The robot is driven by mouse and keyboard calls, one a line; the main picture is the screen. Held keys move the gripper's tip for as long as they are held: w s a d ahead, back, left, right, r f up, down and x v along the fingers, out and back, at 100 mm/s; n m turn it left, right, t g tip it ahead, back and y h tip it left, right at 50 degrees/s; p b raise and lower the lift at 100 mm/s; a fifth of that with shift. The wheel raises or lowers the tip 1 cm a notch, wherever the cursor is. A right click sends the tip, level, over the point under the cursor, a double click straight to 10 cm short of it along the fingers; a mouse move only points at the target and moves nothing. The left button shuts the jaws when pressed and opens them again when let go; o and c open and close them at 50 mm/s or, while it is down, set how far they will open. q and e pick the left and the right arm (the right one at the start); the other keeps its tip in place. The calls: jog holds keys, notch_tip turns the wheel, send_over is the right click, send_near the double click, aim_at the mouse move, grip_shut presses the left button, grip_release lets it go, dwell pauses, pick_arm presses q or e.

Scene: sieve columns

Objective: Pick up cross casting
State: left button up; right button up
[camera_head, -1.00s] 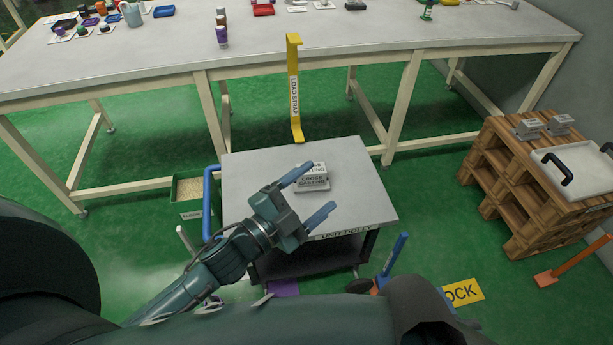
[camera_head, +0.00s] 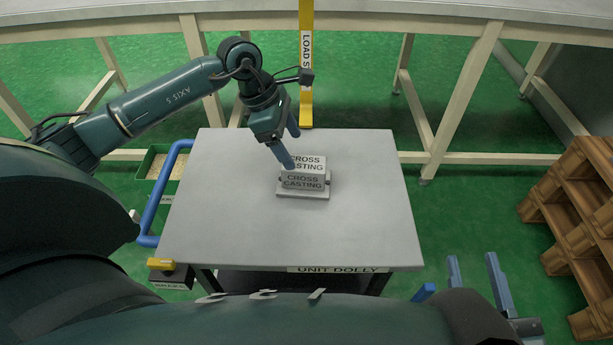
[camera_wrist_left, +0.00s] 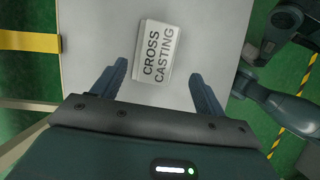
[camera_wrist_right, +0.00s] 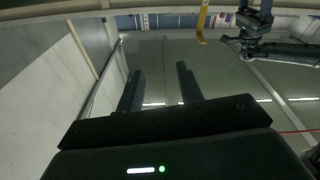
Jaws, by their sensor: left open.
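A yellow load strap post (camera_head: 306,80) stands behind the dolly, before the long bench (camera_head: 420,15). A blue handle (camera_head: 158,195) and a green bin (camera_head: 160,163) are at the dolly's left. Wooden pallets (camera_head: 580,215) stand at right. The dolly top around the casting is clear.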

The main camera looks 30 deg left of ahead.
aim_at(302, 162)
pick_arm(q)
jog(key=b+x, duration=0.1)
jog(key=x, duration=0.3)
jog(key=shift+d+f, duration=0.2)
jog(key=shift+f, duration=0.05)
jog(key=b+x, duration=0.1)
jog(key=x, duration=0.1)
jog(key=b+x, duration=0.1)
jog(key=x, duration=0.2)
jog(key=shift+w+a, duration=0.2)
jog(key=shift+w, duration=0.05)
jog(key=shift+f, duration=0.15)
pick_arm(e)
jog(key=shift+w+a+r+m+y, duration=0.1)
jog(key=shift+w+a+m+y, duration=0.1)
jog(key=shift+a+m+y, duration=0.15)
pick_arm(q)
jog(key=shift+f, duration=0.2)
pick_arm(e)
jog(key=shift+d+f, duration=0.1)
jog(key=shift+f, duration=0.3)
pick_arm(q)
jog(key=shift+c, duration=0.4)
jog(key=c, duration=1.3)
jog(key=shift+r, duration=0.1)
jog(key=shift+c, duration=0.4)
